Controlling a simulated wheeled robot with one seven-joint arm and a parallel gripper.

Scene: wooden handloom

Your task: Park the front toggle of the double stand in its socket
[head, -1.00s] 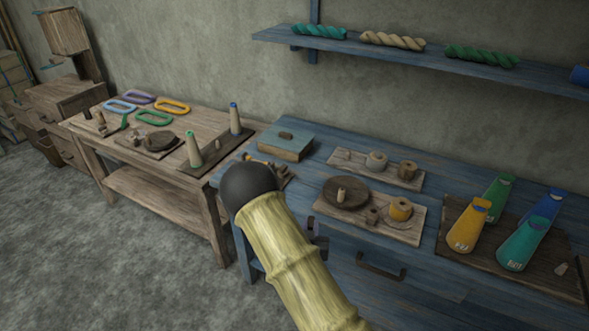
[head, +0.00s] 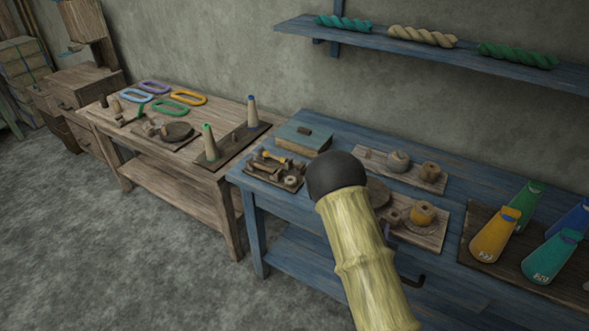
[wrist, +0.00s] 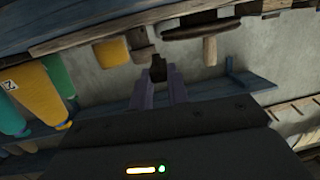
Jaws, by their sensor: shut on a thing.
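My gripper (wrist: 165,88) shows in the wrist view, its purple fingers shut on a small dark brown piece (wrist: 158,67). I cannot tell for sure whether this piece is the front toggle. The wrist picture is upside down, with the blue bench along its top. No socket can be made out clearly.
The blue bench also holds a blue-green box (head: 303,138), a small tool tray (head: 262,174), a rear spool board (head: 430,184) and bottle-like coloured shuttles (head: 496,234). A wooden table (head: 225,156) with two tall cones stands left. A shelf (head: 400,44) with skeins hangs above.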

